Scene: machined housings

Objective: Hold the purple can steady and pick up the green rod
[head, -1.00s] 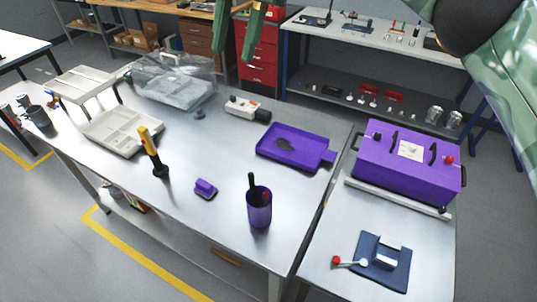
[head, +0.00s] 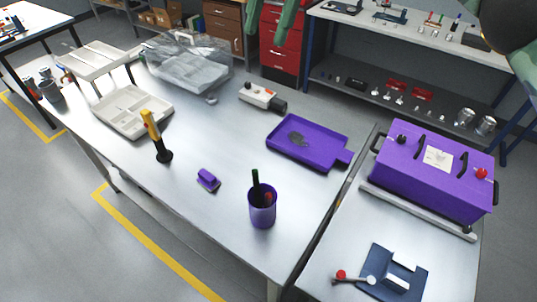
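The purple can (head: 262,210) stands upright on the near right part of the steel table. A dark green rod (head: 255,182) stands in it, leaning slightly, its lower end hidden by the can wall. Something small and red also shows inside the can's mouth. My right gripper (head: 281,30) hangs at the top middle of the view, partly cut off by the top edge, far from the can. Its green fingers look apart, with nothing between them. My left gripper is out of view.
A grey compartment tray (head: 128,122) is farther left. A purple box (head: 432,170) and a blue fixture (head: 388,280) occupy the right table.

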